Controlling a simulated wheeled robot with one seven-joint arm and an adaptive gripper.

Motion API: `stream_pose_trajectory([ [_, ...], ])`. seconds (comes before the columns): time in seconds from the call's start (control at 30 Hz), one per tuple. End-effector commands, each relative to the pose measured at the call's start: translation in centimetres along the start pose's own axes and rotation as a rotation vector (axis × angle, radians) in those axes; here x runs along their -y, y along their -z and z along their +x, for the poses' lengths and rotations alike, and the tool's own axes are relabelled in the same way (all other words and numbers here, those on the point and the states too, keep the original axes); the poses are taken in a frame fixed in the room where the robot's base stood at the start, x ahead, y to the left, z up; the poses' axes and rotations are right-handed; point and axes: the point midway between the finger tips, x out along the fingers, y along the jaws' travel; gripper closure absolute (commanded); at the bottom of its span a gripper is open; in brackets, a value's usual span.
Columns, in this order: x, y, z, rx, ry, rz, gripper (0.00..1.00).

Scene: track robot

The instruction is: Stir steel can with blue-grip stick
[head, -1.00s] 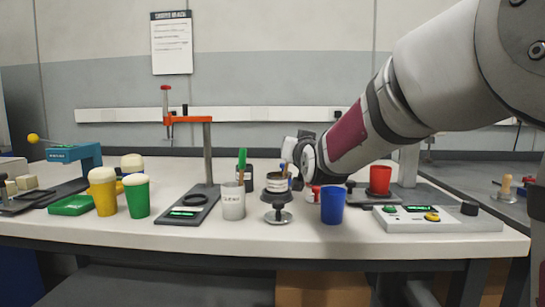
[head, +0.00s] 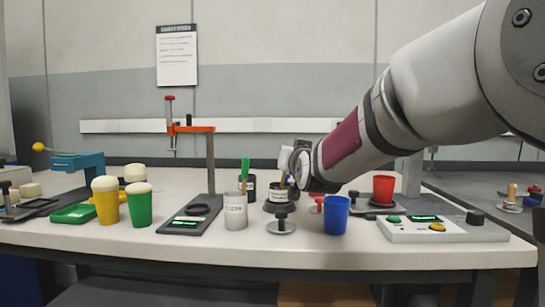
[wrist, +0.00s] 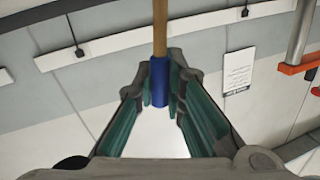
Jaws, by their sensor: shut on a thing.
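In the wrist view my gripper (wrist: 160,85) is shut on the blue grip (wrist: 158,80) of a wooden stick (wrist: 160,25), which runs along between the fingers. In the head view my gripper (head: 293,165) is above and slightly right of a small dark-rimmed can with a pale label (head: 279,195), near the middle of the bench; it appears to be the steel can. The stick (head: 283,180) slopes down to the can's mouth. Its lower end is hidden, so I cannot tell how deep it reaches. The wrist view does not show the can.
A grey labelled cup (head: 235,212) with a green-grip stick and a dark can (head: 248,188) stand close on the left. A round-based knob (head: 281,224) stands in front of the can, a blue cup (head: 336,215) to the right. A button console (head: 440,228) lies farther right.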

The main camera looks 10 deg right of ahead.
Motion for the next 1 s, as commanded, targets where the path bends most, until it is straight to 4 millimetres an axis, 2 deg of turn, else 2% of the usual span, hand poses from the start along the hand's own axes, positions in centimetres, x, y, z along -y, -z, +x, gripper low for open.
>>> stream_pose_trajectory([
  [0.8, 0.0, 5.7, -0.4, -0.002, 0.0, 0.001, 1.0],
  [1.0, 0.0, 6.4, -0.5, 0.0, 0.0, 0.0, 1.0],
])
